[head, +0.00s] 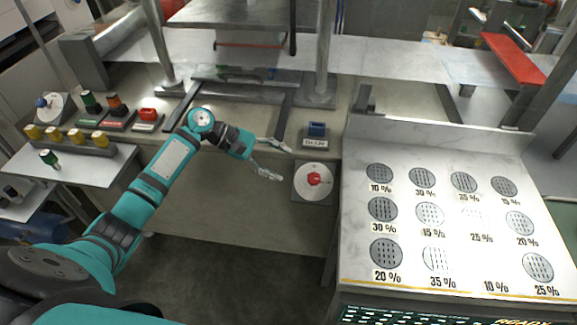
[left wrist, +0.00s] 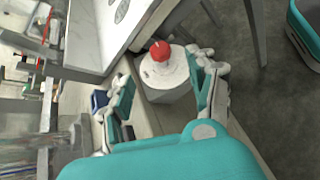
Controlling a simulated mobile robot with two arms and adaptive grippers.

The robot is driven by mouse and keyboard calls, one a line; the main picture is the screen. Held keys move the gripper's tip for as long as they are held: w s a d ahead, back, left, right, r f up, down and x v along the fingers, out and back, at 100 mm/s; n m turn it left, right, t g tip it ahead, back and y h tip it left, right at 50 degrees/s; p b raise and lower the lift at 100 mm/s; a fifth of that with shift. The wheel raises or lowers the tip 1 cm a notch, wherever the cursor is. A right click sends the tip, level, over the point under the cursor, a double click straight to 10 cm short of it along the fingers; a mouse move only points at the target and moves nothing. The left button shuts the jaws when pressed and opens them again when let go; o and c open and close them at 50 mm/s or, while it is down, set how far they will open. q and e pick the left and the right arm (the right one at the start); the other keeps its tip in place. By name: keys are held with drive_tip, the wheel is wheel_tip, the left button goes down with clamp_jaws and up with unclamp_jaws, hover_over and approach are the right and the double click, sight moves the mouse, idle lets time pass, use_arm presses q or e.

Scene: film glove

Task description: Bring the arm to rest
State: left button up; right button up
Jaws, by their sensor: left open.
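My left arm (head: 165,165) comes in from the left in the head view, bent at the elbow. My left gripper (head: 272,160) is open and empty, just left of a red knob (head: 314,179) on a pale round dial. In the left wrist view the red knob (left wrist: 160,50) on its white base lies beyond and between the open fingers (left wrist: 165,95), with no finger seen touching it. My right gripper is not in view.
A blue switch (head: 317,130) sits behind the knob. On the right is a slanted white panel (head: 400,285) with round perforated discs and percent labels. Coloured knobs and yellow-topped parts (head: 75,135) stand on the left. Grey floor lies open below the bench front.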

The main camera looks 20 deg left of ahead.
use_arm(q)
drive_tip(key=shift+a, duration=0.1)
idle(0.4)
drive_tip(key=s+a+f+y, duration=0.1)
drive_tip(key=s+f+y, duration=0.1)
drive_tip(key=f, duration=0.8)
drive_tip(key=s+a+f+y, duration=0.2)
drive_tip(key=f, duration=0.9)
drive_tip(key=s+a+f+m+y, duration=0.1)
drive_tip(key=s+f+m+y, duration=0.1)
drive_tip(key=s+f, duration=0.45)
drive_tip(key=s+f+m+y, duration=0.2)
drive_tip(key=s+f, duration=0.2)
drive_tip(key=f, duration=0.5)
drive_tip(key=s+d+f+m+g+y, duration=0.1)
drive_tip(key=s+f+m, duration=0.3)
drive_tip(key=s, duration=0.7)
drive_tip(key=s+d+f+m+g+y, duration=0.1)
drive_tip(key=s+d+f+m, duration=0.2)
drive_tip(key=s, duration=0.8)
drive_tip(key=s+d+f+m+g+y, duration=0.1)
drive_tip(key=s+d+f+m, duration=0.2)
drive_tip(key=s+f+m, duration=0.3)
drive_tip(key=s+f, duration=0.1)
drive_tip(key=s, duration=0.4)
drive_tip(key=shift+f+m, duration=0.3)
drive_tip(key=shift+f, duration=0.1)
